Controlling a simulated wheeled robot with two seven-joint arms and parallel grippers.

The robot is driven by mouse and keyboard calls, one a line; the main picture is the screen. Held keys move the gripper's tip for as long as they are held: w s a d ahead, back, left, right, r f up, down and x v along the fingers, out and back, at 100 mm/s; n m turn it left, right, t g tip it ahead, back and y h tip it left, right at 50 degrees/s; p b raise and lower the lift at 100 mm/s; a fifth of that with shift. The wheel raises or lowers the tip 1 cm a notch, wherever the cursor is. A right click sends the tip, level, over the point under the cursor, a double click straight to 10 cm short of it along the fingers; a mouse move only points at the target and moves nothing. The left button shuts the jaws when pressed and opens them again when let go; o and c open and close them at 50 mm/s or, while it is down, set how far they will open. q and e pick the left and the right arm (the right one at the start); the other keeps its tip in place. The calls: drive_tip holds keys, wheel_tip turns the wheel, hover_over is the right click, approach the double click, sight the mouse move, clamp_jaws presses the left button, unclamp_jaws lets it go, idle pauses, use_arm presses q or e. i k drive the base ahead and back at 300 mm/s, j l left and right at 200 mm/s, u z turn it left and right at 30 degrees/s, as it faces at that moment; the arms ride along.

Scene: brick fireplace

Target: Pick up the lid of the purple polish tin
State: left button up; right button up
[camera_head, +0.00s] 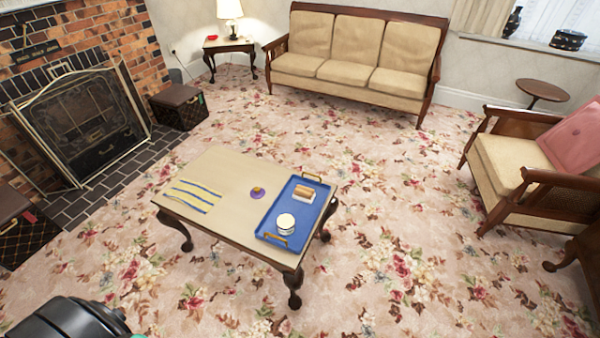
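A small round purple tin (257,193) sits on the pale top of the low wooden coffee table (228,221), left of the blue tray. A brownish patch shows at its centre; it is too small to tell whether this is the lid or the contents. Neither of my grippers is in view. A dark rounded part at the bottom left edge seems to be mine.
The blue tray (270,229) with raised gold handles holds a white round container (286,222) and a brown-and-white block (304,195). A striped cloth (193,195) lies at the table's left. Carpet around the table is clear; an armchair (505,160) stands right.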

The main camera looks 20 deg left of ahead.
sight(258, 192)
drive_tip(key=u, duration=0.8)
